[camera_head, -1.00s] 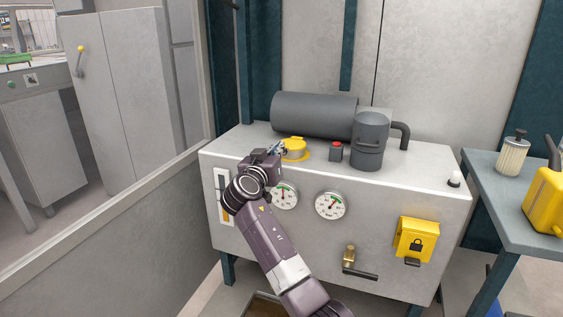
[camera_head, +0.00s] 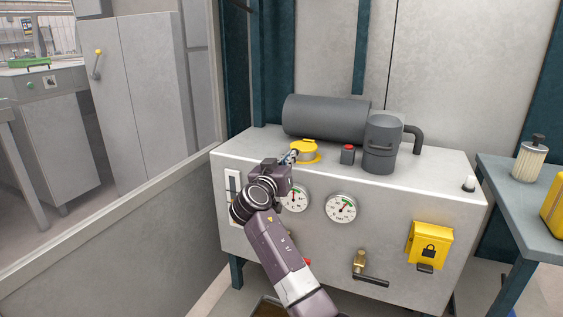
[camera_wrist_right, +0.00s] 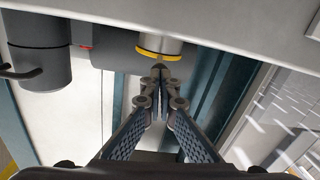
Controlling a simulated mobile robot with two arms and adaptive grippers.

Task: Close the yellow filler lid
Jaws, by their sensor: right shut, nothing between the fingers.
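The yellow filler lid (camera_head: 306,145) sits on a short neck with a yellow base ring, on top of the grey tank unit. It appears to lie flat on the neck. In the right wrist view, which is upside down, the yellow lid (camera_wrist_right: 158,55) is just beyond the fingertips. My right gripper (camera_head: 291,157) is beside the lid, at its front left. Its fingers (camera_wrist_right: 160,75) are shut with nothing between them. Whether the fingertips touch the lid I cannot tell. My left gripper is not in view.
On the unit's top (camera_head: 420,180) are a dark horizontal cylinder (camera_head: 325,116), a red button (camera_head: 348,148) and a dark upright canister (camera_head: 381,150). Gauges and a yellow lock box (camera_head: 430,245) are on its front. A side table (camera_head: 515,205) stands at the right.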

